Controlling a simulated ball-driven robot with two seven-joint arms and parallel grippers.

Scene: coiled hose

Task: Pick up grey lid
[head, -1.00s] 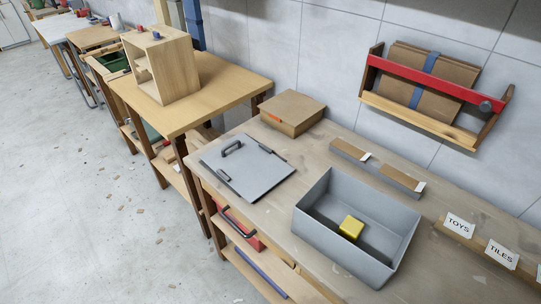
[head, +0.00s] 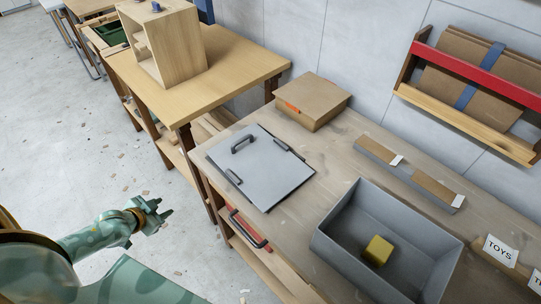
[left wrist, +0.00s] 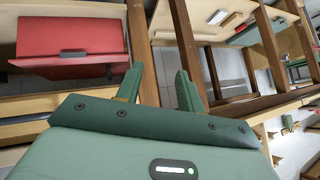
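The grey lid (head: 268,172) lies flat on the workbench in the head view, near the bench's left end. It has a dark handle (head: 242,143) near its far-left edge and dark clips on two sides. My left gripper (head: 163,213) is out over the floor, left of the bench and apart from the lid. In the left wrist view its two green fingers (left wrist: 158,88) are spread with nothing between them. The lid does not show in that view. My right gripper is not in view.
A grey open bin (head: 335,246) with a yellow block (head: 377,250) stands right of the lid. A cardboard box (head: 311,101) sits behind the lid. A red case (left wrist: 70,40) on a shelf shows in the left wrist view.

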